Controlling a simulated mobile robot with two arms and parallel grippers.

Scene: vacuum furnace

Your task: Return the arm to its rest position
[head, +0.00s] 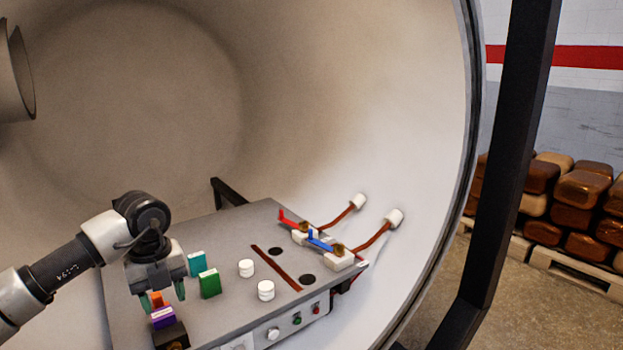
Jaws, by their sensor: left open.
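My left arm comes in from the left in the head view. Its left gripper (163,300) points down over the left part of a grey panel table (225,240). The gripper is open, with an orange block (156,299) showing by its fingers; whether they touch it I cannot tell. A purple block (163,318) sits just in front, on a dark holder (171,337). A green block (209,284) and a teal block (196,264) stand to the right of the gripper. My right gripper is not in view.
Two white cylinders (266,290) stand mid-table. A red lever (290,220) and a blue lever (319,241) sit on white blocks at the right, with brown cables to the chamber wall. The curved furnace wall (380,90) surrounds the table. Stacked brown bundles (575,200) lie outside.

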